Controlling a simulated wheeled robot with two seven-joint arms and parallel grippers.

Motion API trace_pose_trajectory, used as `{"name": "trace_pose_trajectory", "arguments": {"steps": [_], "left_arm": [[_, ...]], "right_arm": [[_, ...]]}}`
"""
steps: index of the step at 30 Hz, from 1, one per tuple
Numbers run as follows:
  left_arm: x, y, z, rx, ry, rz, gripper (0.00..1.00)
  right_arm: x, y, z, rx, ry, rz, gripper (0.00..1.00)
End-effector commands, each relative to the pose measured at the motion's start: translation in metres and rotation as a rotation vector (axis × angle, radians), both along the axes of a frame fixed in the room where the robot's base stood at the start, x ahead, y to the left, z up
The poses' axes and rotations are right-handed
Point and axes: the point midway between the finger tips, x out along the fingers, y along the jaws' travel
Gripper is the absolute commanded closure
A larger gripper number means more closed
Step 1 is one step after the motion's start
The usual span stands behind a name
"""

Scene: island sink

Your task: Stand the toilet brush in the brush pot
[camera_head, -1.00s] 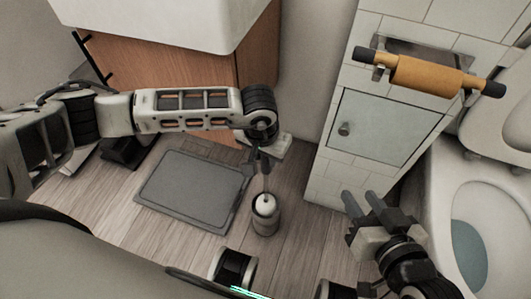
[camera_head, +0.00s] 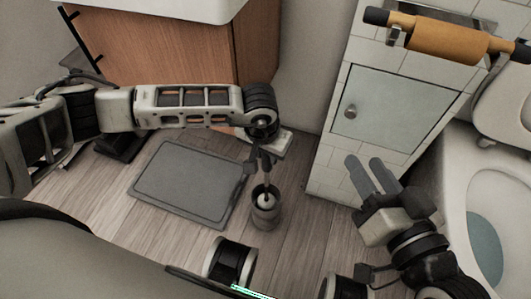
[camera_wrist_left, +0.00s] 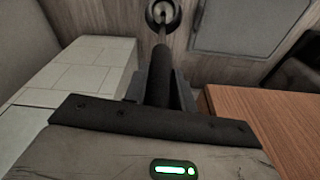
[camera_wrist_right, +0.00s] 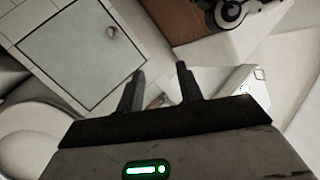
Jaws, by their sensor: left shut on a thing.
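The toilet brush (camera_head: 266,178) has a dark handle and a white head. My left gripper (camera_head: 262,155) is shut on its handle and holds it nearly upright. The small grey brush pot (camera_head: 264,217) stands on the floor beneath the gripper. The white head shows within the pot's dark mouth; how deep it sits is unclear. In the left wrist view the handle (camera_wrist_left: 160,85) runs from between the fingers to the pot (camera_wrist_left: 162,5) at the top edge. My right gripper (camera_head: 371,176) is open and empty before the tiled cabinet; its fingers also show apart in the right wrist view (camera_wrist_right: 161,85).
A grey mat (camera_head: 187,183) lies on the wood floor left of the pot. A wooden cabinet (camera_head: 175,50) under a white basin stands behind. A tiled unit (camera_head: 330,165) with a grey door and an orange roll (camera_head: 450,40) is at right, beside a toilet (camera_head: 480,190).

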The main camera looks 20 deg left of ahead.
Motion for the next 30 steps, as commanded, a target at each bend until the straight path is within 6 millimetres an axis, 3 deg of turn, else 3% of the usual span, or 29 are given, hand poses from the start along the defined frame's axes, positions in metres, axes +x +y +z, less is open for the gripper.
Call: {"name": "trace_pose_trajectory", "arguments": {"steps": [1,10,11,13,14,23,26,30], "left_arm": [[-0.005,0.001,-0.010,0.005,0.015,0.001,1.00],[-0.007,0.002,-0.013,0.008,0.023,0.004,1.00],[-0.007,0.002,-0.014,0.008,0.023,0.004,0.72],[-0.007,0.003,-0.014,0.008,0.024,0.004,0.52],[-0.007,0.003,-0.014,0.009,0.024,0.004,0.49],[-0.008,0.004,-0.012,0.011,0.023,0.004,0.49],[-0.008,0.004,-0.003,0.009,0.022,0.005,0.49],[-0.010,0.004,0.026,0.006,0.014,0.002,0.49]], "right_arm": [[0.000,0.000,-0.001,0.006,-0.003,-0.001,0.64],[0.002,0.000,0.004,0.017,-0.014,-0.003,0.64],[0.002,0.000,0.004,0.016,-0.014,-0.004,0.64],[0.002,0.000,0.004,0.016,-0.015,-0.004,0.64],[0.002,0.000,0.004,0.015,-0.014,-0.003,0.64],[0.001,0.000,0.001,0.008,-0.009,-0.001,0.64],[0.001,-0.001,0.002,-0.006,-0.006,-0.001,0.64],[0.000,-0.003,0.001,-0.050,0.004,-0.004,0.64]]}}
